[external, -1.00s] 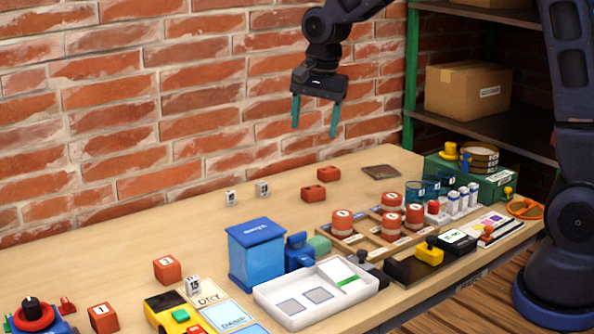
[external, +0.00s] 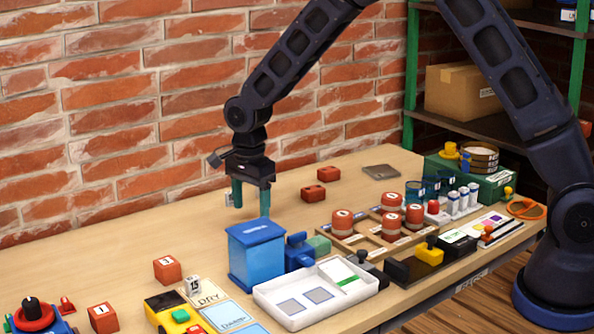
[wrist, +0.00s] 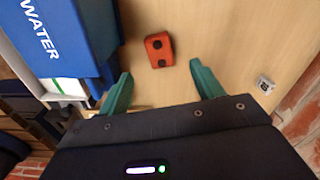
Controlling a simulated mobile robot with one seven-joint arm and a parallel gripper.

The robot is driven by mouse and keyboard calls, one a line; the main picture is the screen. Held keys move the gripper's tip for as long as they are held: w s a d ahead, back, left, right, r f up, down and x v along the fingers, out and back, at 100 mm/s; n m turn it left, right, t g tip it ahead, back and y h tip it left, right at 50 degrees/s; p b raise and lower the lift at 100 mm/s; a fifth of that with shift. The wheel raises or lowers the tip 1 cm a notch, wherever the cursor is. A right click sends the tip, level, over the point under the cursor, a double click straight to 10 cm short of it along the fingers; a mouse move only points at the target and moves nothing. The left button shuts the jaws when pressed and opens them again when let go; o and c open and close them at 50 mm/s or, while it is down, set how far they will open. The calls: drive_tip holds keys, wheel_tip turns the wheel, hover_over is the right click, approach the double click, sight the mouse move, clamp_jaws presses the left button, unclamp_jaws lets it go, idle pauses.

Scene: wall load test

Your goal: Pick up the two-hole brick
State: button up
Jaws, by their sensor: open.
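A red brick with two dark holes (wrist: 159,50) lies on the wooden bench in the wrist view, ahead of my fingertips and between them. It seems to be the red brick (external: 167,269) left of the blue box in the external view, though its holes are hard to make out there. My gripper (external: 250,206) is open and empty, pointing down above the bench behind the blue box. Its teal fingers also show in the wrist view (wrist: 163,88), apart from the brick.
The blue box marked WATER (wrist: 42,35) stands close on the left in the wrist view. A small white block (wrist: 265,85) lies to the right. Other red bricks (external: 314,193) (external: 328,173) (external: 102,317) and a white tray (external: 297,315) are on the bench. The brick wall runs behind.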

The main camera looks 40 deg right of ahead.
wheel_tip(320, 180, down, 9)
drive_tip(key=shift+d+f, duration=0.15)
drive_tip(key=c, duration=1.2)
